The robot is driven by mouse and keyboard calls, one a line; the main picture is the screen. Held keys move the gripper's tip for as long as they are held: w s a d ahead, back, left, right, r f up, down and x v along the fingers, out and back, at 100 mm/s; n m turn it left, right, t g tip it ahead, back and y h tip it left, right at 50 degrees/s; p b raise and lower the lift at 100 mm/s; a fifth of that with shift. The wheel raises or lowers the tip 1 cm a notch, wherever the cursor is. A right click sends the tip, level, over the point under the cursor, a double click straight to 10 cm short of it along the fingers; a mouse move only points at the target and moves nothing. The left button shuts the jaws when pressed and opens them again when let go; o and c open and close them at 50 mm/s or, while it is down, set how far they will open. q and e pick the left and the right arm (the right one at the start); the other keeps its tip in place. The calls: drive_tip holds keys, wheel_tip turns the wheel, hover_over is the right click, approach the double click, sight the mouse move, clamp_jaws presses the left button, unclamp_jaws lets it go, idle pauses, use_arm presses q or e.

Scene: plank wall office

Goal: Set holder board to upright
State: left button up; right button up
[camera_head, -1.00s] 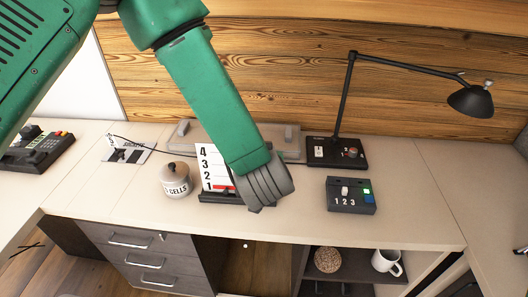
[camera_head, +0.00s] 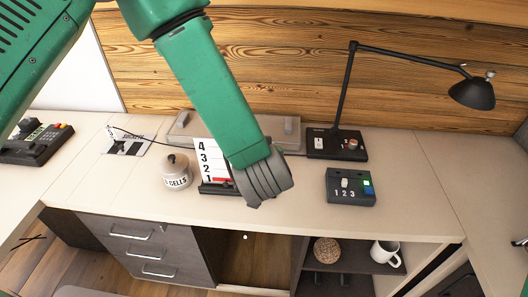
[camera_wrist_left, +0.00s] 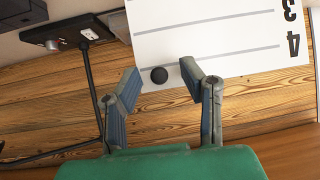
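The holder board (camera_head: 204,158) is a white panel with the numbers 4, 3, 2, 1 and a red strip low down, on a dark base on the desk. My left gripper (camera_head: 262,188) is in front of its right side and hides part of it. In the left wrist view the board (camera_wrist_left: 205,30) fills the top, with a round black knob (camera_wrist_left: 159,75) near its edge. The fingers of my left gripper (camera_wrist_left: 160,80) are apart, with the knob seen between them; I cannot tell whether they touch it. The board's exact tilt is unclear. My right gripper is out of view.
A lidded "CELLS" jar (camera_head: 176,172) stands close to the board's left. A dark switch box (camera_head: 350,187) is to the right. A black desk lamp (camera_head: 337,144) and a long grey case (camera_head: 285,131) are behind. The desk's right side is clear.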

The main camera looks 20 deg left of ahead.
use_arm(q)
drive_tip(key=v, duration=1.1)
drive_tip(key=shift+s+d, duration=0.2)
wheel_tip(320, 180, down, 11)
drive_tip(key=s+a+m+g+h, duration=0.2)
drive_tip(key=a, duration=0.1)
drive_tip(key=s+a+f+m+g+h, duration=0.1)
drive_tip(key=s+a+f+g, duration=0.3)
drive_tip(key=s+f, duration=0.4)
drive_tip(key=s+a+f+m+g+b, duration=0.1)
drive_tip(key=s+a+f+g, duration=0.3)
drive_tip(key=s+a+f, duration=0.3)
drive_tip(key=s+f, duration=0.2)
drive_tip(key=s, duration=0.2)
drive_tip(key=shift+s+m+h, duration=0.3)
drive_tip(key=shift+s+h, duration=0.1)
drive_tip(key=shift+d, duration=0.1)
drive_tip(key=shift+w, duration=0.15)
